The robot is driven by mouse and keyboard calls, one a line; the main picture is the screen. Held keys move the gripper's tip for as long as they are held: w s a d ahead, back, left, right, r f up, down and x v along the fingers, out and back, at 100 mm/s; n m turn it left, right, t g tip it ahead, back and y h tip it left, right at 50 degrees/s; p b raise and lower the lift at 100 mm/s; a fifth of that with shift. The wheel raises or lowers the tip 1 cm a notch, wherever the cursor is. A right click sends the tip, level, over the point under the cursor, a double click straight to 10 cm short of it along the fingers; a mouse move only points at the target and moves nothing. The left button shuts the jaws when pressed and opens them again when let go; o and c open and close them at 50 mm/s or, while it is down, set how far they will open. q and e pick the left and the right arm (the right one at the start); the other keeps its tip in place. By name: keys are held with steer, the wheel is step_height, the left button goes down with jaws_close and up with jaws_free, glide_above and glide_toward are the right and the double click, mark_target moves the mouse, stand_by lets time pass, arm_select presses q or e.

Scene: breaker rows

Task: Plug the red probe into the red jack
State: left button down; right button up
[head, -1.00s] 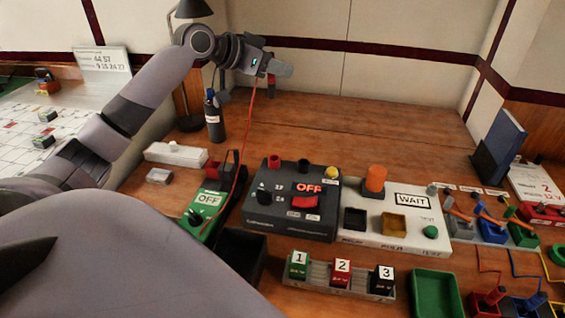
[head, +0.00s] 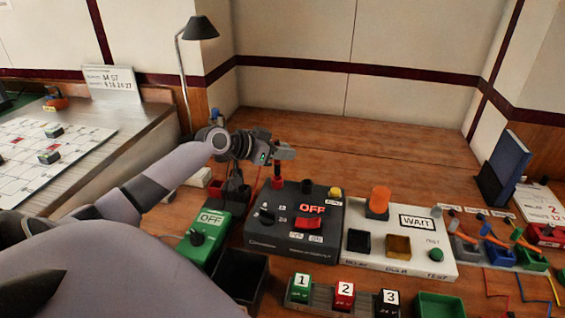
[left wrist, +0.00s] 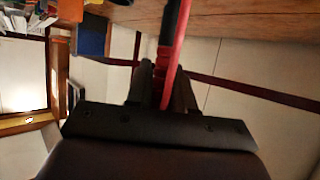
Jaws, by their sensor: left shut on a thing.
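My left gripper (head: 285,152) is shut on the red probe, seen in the left wrist view (left wrist: 172,45) as a red and black rod between the fingers. In the head view the gripper is just above the back left corner of the dark meter box (head: 292,222). The red jack (head: 277,183) stands at that corner, under the gripper. A dark part of the probe shows between gripper and jack. I cannot tell whether the tip is in the jack or just above it. The black jack (head: 307,187) is to its right. My right gripper is not in view.
A green box marked OFF (head: 205,232) stands left of the meter, with a black open bin (head: 240,278) in front. A white WAIT panel (head: 400,240) stands to the right. The wooden table behind (head: 370,145) is clear.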

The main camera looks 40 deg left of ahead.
arm_select(q)
steer(key=shift+f, duration=1.8)
steer(key=shift+f, duration=0.15)
steer(key=c, duration=1)
jaws_free()
steer(key=shift+r, duration=0.3)
steer(key=shift+v, duration=5.95)
